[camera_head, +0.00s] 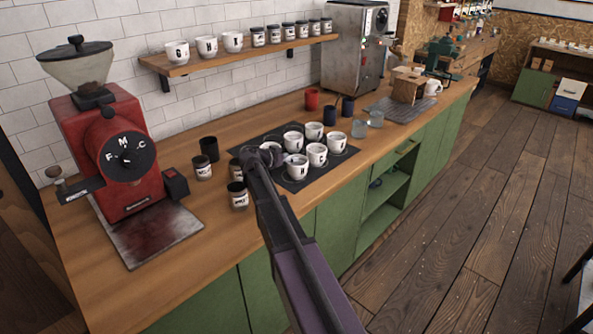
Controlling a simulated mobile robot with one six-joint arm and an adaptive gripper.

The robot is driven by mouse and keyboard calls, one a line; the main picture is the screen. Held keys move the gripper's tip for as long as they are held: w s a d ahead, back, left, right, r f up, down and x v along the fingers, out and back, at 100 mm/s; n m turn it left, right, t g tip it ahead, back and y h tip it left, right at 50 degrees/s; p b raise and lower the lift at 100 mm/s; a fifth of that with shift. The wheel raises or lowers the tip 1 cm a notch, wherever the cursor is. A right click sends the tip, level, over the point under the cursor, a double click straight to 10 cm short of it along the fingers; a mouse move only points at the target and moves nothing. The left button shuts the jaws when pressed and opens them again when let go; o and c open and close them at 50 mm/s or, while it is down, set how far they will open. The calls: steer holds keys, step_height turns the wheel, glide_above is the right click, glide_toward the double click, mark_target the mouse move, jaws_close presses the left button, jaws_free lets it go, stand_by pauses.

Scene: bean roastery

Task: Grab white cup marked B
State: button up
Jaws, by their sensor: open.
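Several white cups stand upright on a black mat (333,169) on the wooden counter. The front cup (297,168) has a dark letter that is too small to read surely. Others are a right cup (337,156), a middle cup (317,154) and a back cup (314,131). I cannot tell which cup is marked B. My gripper (267,156) is open over the mat's left part, close to the left side of the cups. It and my arm hide part of the mat there. I cannot tell whether it touches a cup.
Dark labelled jars (238,196) and a black cup (209,148) stand left of my gripper. A red grinder (120,150) is farther left. Glasses (375,119) and a red cup (312,99) stand beyond the mat. A wall shelf (240,55) holds lettered white cups and jars.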

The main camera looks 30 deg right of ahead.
steer(key=shift+c, duration=0.2)
jaws_close()
steer(key=shift+r, duration=0.15)
stand_by(0.3)
step_height(320, 180, up, 4)
steer(key=p, duration=0.4)
steer(key=s+a, duration=0.2)
steer(key=s, duration=0.5)
steer(key=s+a+p, duration=0.1)
steer(key=s+a, duration=0.2)
steer(key=s, duration=0.5)
steer(key=shift+r, duration=0.35)
steer(key=shift+a, duration=0.1)
